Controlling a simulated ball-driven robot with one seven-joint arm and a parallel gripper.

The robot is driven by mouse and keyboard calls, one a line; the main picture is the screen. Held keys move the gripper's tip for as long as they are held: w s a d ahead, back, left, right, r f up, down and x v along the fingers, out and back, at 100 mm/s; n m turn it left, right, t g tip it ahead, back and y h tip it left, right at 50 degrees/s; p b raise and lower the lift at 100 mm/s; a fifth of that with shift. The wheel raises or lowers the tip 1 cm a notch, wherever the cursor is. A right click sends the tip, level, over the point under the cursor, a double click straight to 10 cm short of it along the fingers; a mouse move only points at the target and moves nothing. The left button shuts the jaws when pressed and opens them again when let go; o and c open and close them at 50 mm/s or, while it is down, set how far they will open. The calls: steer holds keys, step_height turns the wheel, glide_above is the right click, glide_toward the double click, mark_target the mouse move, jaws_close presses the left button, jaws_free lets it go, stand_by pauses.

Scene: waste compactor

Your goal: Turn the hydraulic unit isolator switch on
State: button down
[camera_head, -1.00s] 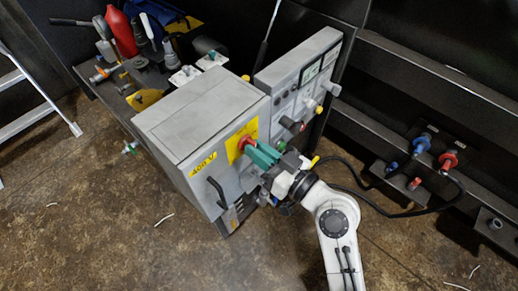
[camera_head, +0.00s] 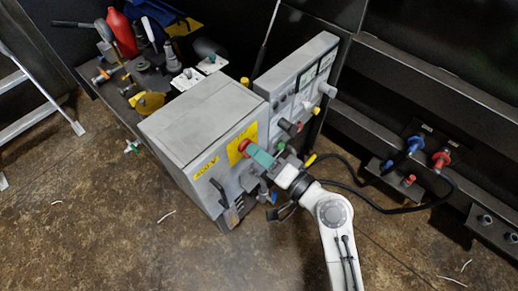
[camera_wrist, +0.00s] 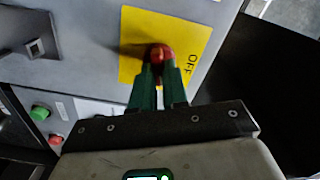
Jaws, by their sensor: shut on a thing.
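The isolator switch is a red knob (camera_head: 243,145) on a yellow plate (camera_head: 236,152) on the front of a grey cabinet (camera_head: 186,125) marked 400 V. My gripper (camera_head: 252,150) reaches it from the lower right, with its green fingers shut on the knob. In the wrist view the red knob (camera_wrist: 160,51) sits between the fingertips of my gripper (camera_wrist: 160,70). The word OFF shows sideways on the right part of the yellow plate (camera_wrist: 187,25). The fingers hide part of the knob, so I cannot tell its exact angle.
A black handle (camera_head: 218,191) sticks out low on the cabinet front. A control panel (camera_head: 298,75) with knobs stands to the right. A dark cable (camera_head: 375,204) runs to blue and red connectors (camera_head: 442,159). A cluttered bench (camera_head: 140,85) lies behind. The floor in front is mostly clear.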

steer(key=m+p, duration=0.2)
steer(key=m, duration=0.2)
steer(key=shift+d+m, duration=0.1)
steer(key=shift+m, duration=0.3)
steer(key=shift+f, duration=0.1)
steer(key=c, duration=1.1)
jaws_free()
steer(key=shift+c, duration=0.2)
steer(key=v, duration=1)
steer(key=shift+s+d, duration=0.25)
steer(key=shift+s, duration=0.05)
